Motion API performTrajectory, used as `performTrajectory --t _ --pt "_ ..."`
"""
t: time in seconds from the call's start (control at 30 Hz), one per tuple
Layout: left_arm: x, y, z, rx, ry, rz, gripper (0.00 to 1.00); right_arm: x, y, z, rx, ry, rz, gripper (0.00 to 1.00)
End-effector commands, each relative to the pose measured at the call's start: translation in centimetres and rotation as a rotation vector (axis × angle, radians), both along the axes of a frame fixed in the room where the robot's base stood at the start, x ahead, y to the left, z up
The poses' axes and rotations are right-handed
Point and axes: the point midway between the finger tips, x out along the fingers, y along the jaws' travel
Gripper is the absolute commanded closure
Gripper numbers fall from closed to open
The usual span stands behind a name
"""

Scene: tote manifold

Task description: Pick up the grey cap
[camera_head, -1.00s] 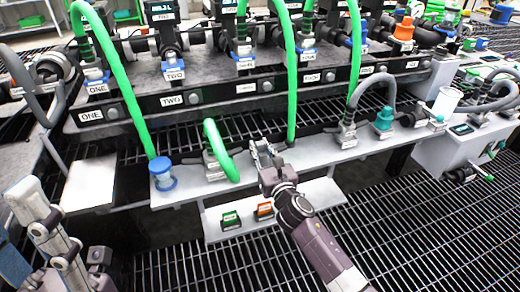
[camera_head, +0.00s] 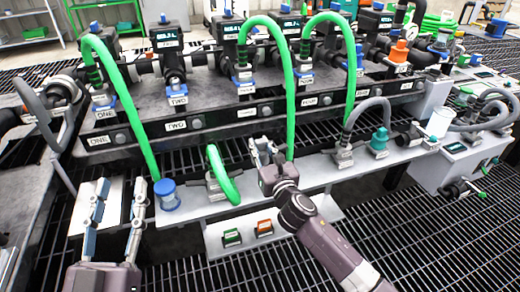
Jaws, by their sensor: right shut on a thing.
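My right gripper (camera_head: 264,148) is at the shelf (camera_head: 310,178) in front of the black manifold. It is shut on a small grey thing that I take to be the grey cap, but the fingers hide most of it. My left gripper (camera_head: 120,190) is at the lower left, empty, with its two long fingers wide apart and pointing up. It is to the left of the blue cap (camera_head: 166,196) and away from the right gripper.
Green hoses (camera_head: 126,105) arch down from the manifold. A green loop (camera_head: 222,176) and a grey hose coupling (camera_head: 343,155) flank the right gripper. A teal cap (camera_head: 379,143) stands farther right. Green and orange switches (camera_head: 264,228) sit below the shelf.

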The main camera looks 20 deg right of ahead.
Motion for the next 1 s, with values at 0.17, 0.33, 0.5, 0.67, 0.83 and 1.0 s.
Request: performTrajectory --t 0.17,0.33,0.5,0.67,0.83,1.0 --pt "1.2 0.4 -4.8 0.064 0.235 0.014 0.60 0.0 0.0 2.2 -0.001 -0.002 0.001 1.00" --pt "1.0 1.1 -9.9 0.122 0.461 0.028 0.60 0.0 0.0 4.1 0.000 -0.002 0.001 1.00" --pt "-0.5 2.1 -14.9 0.178 0.687 0.041 0.60 0.0 0.0 5.9 0.000 -0.003 0.001 1.00" --pt "-3.0 3.3 -19.0 0.225 0.890 0.053 0.60 0.0 0.0 7.5 -0.001 -0.002 0.001 1.00" --pt "-5.8 4.5 -22.1 0.263 1.065 0.064 0.60 0.0 0.0 9.0 0.000 -0.002 0.000 1.00" --pt "-8.1 5.3 -24.0 0.289 1.184 0.071 0.60 0.0 0.0 9.8 0.000 -0.001 0.001 1.00"
